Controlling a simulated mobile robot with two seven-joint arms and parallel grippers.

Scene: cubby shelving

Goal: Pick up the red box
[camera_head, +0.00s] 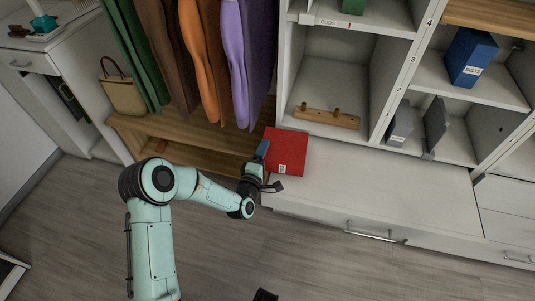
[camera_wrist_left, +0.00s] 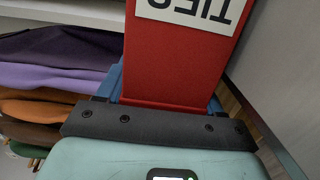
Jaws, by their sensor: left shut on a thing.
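The red box (camera_head: 287,150) is at the left end of the low white ledge, below the cubbies, in the head view. In the left wrist view the red box (camera_wrist_left: 178,62) fills the middle and carries a white label reading TIES, upside down. My left gripper (camera_head: 264,158) reaches it from the left and is shut on the box. Its blue fingers show on both sides of the box in the wrist view. Whether the box still touches the ledge is unclear.
The white ledge (camera_head: 375,185) is clear to the right of the box. Cubbies above hold a wooden peg rack (camera_head: 327,117), a blue box (camera_head: 470,57) and grey items. Hanging clothes (camera_head: 205,60) and a tan bag (camera_head: 122,93) are at left.

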